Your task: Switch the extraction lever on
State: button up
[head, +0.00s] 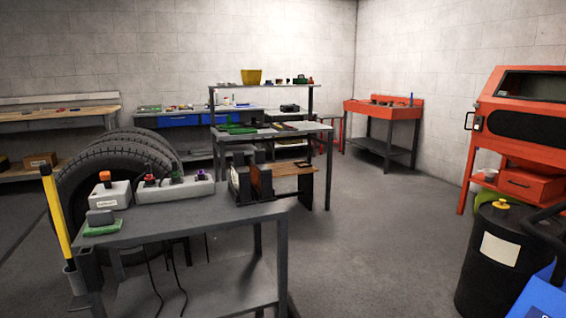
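A grey control box (108,194) with a small white label stands at the left end of the near grey table (200,218). An orange knob (105,177) sticks up from its top. Beside it to the right is a longer grey box (176,190) with a red knob (150,180), a green knob (176,177) and a purple knob (201,175). The label is too small to read, so I cannot tell which of these is the extraction lever or how it is set. My gripper is not in view.
A green-based block (102,228) lies at the near table's left front. A yellow pole (56,215) stands left, large tyres (108,165) behind. A black drum (490,270) and an orange cabinet (520,120) stand right. The floor (375,235) between is clear.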

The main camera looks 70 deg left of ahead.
aim_at(105, 176)
jog(key=u, duration=3.4)
jog(key=k, duration=0.65)
jog(key=z, duration=0.15)
jog(key=i, duration=2.35)
jog(key=u, duration=0.3)
